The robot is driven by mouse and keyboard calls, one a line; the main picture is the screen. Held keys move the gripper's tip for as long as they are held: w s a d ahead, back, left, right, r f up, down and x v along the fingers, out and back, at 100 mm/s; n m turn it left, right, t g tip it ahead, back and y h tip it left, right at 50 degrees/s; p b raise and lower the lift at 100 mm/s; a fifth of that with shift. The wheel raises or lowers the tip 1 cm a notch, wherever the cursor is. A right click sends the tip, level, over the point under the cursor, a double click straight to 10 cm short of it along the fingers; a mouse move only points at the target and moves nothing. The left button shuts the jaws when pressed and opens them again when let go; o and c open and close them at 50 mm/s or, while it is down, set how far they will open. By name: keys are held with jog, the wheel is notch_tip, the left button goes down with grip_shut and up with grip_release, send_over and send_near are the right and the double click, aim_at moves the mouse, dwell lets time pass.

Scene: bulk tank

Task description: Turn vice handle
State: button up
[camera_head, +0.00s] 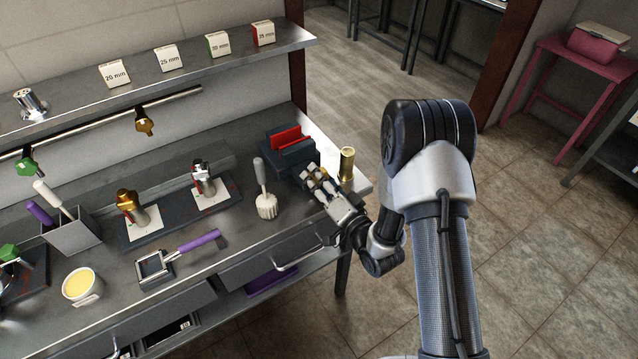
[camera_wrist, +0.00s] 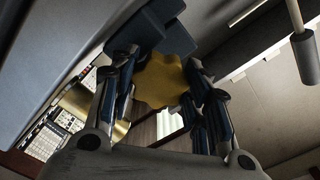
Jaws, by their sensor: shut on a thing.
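The vice (camera_head: 289,150) is a dark blue-grey block with red jaw pads, near the right end of the metal bench. Its body shows at the top of the wrist view (camera_wrist: 150,28). The vice handle is a yellow lobed knob (camera_wrist: 163,80) in the wrist view, on the near side of the vice. My gripper (camera_wrist: 165,88) is shut on this knob, with a finger pair on either side of it. In the head view my gripper (camera_head: 319,178) reaches the vice from the front right, and the knob is mostly hidden by the fingers.
A brass cylinder (camera_head: 346,164) stands close to my gripper, right of the vice. A white-bristled brush (camera_head: 265,190) stands to the left. A drawer handle (camera_head: 300,258) sticks out below the bench front. Valves (camera_head: 130,205) on dark mats lie further left.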

jog(key=n, duration=0.5)
jog(key=shift+n, duration=0.3)
jog(key=n, duration=1.5)
jog(key=shift+d+n, duration=0.1)
jog(key=shift+n, duration=0.2)
jog(key=o, duration=1.1)
